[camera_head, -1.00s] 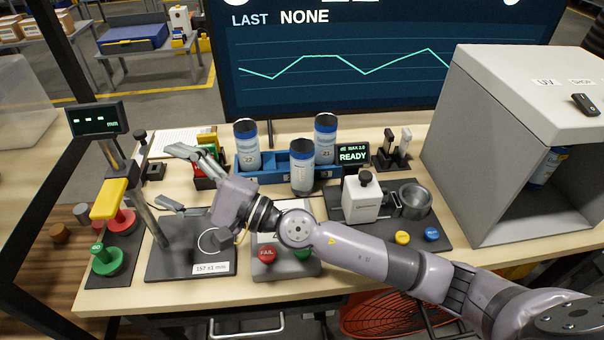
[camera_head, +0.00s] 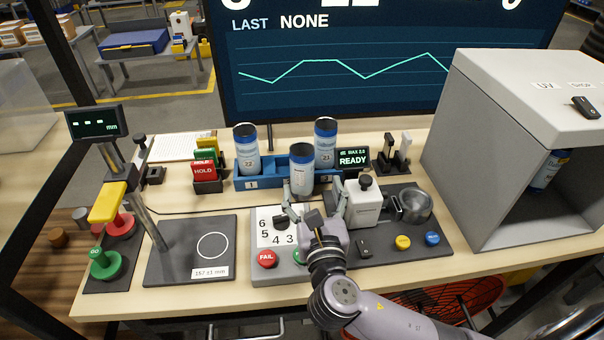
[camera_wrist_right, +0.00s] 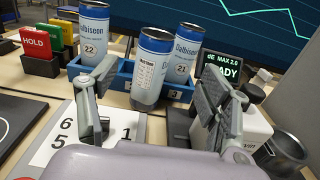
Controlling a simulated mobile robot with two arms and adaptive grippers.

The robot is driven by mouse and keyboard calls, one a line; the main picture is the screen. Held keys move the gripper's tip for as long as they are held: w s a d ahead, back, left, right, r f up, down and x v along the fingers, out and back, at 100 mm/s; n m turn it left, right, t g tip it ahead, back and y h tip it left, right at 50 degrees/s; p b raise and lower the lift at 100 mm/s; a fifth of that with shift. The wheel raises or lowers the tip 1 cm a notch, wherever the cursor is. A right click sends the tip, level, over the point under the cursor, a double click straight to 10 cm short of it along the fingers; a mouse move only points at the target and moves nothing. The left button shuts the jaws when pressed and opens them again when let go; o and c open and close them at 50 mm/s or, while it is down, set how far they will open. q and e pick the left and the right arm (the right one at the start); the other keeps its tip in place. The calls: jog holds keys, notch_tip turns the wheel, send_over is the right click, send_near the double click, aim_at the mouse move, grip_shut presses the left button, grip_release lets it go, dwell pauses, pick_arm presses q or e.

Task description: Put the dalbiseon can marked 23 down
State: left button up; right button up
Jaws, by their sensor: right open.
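A white can with a blue band (camera_head: 302,180) stands upright in front of the middle of the blue rack (camera_head: 248,180). Cans marked 22 (camera_head: 247,155) and 21 (camera_head: 325,150) stand in the rack's left and right places. My right gripper (camera_head: 315,194) is open on the near side of the middle can. In the wrist view its fingers (camera_wrist_right: 155,85) appear to either side of the can, with gaps. My left gripper is not in view.
A white device (camera_head: 364,205) stands close right of the right gripper, with a metal cup (camera_head: 414,203) beyond it. Left are HOLD cards (camera_head: 204,171) and a dark gauge plate (camera_head: 180,262). A numbered dial panel (camera_head: 270,222) lies below the gripper. A grey UV box (camera_head: 480,150) bounds the right.

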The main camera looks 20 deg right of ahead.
aim_at(304, 161)
jog(key=p+x, duration=0.1)
jog(key=x, duration=0.6)
jog(key=shift+a, duration=0.1)
jog(key=x, duration=0.1)
jog(key=p+x, duration=0.1)
jog(key=x, duration=0.2)
jog(key=shift+w+a+r, duration=0.15)
jog(key=shift+w+r, duration=0.25)
jog(key=shift+w, duration=0.05)
jog(key=shift+w+f, duration=0.1)
jog(key=shift+w, duration=0.2)
jog(key=shift+s, duration=0.1)
jog(key=shift+c, duration=0.2)
jog(key=c, duration=0.9)
